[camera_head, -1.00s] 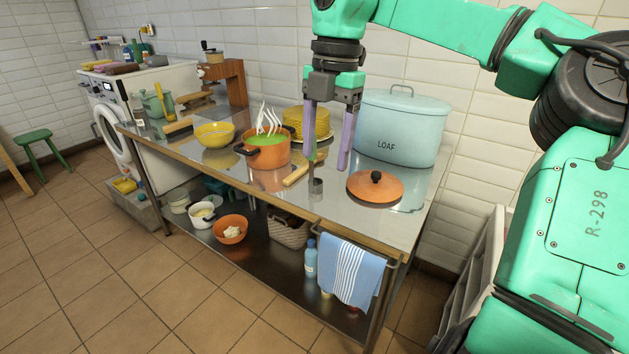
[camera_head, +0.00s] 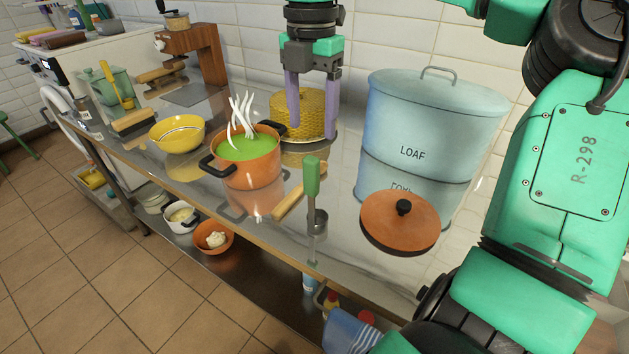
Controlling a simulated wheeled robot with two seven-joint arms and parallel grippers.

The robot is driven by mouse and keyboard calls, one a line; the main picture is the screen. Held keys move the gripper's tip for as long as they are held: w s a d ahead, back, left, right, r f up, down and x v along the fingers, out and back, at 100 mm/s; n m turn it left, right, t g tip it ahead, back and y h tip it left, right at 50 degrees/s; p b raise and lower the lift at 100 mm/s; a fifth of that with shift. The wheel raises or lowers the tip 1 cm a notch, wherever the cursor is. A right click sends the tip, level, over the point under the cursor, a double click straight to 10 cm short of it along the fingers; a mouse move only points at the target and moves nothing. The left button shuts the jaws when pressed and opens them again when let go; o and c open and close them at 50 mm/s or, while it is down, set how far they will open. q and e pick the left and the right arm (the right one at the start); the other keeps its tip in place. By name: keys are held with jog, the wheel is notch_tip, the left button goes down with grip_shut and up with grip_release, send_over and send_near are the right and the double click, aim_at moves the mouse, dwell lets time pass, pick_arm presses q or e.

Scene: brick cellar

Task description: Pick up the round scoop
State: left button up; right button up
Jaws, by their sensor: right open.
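The round scoop has an upright green handle (camera_head: 312,178) and a small grey metal cup (camera_head: 318,221) at its lower end. It is over the steel table (camera_head: 265,225), between the orange pot and the orange lid; I cannot tell what supports it. My right gripper (camera_head: 312,126) points down with its two purple fingers apart and nothing between them. In the picture the fingertips are above the top of the green handle, with the yellow stack behind them. My left gripper is not in view.
An orange pot (camera_head: 252,170) with green contents stands left of the scoop. A wooden handle (camera_head: 290,201) lies beside it. An orange lid (camera_head: 383,228) and a large blue LOAF bin (camera_head: 425,125) stand to the right. A yellow bowl (camera_head: 178,133) is further left.

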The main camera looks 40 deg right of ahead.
aim_at(313, 158)
jog(key=f, duration=0.1)
jog(key=s+a+f, duration=0.1)
jog(key=f, duration=0.1)
jog(key=shift+s+a+f, duration=0.2)
jog(key=shift+s+f, duration=0.2)
jog(key=shift+w+d+f, duration=0.15)
jog(key=shift+f, duration=0.8)
jog(key=f, duration=0.1)
jog(key=f+p, duration=0.1)
jog(key=f, duration=0.3)
jog(key=shift+w+d+f, duration=0.2)
jog(key=shift+d+f, duration=0.05)
jog(key=shift+d, duration=0.1)
jog(key=shift+f, duration=0.5)
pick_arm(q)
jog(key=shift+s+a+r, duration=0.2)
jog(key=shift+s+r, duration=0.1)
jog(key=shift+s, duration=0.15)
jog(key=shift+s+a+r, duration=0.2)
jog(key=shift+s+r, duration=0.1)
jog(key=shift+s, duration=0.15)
pick_arm(e)
grip_shut()
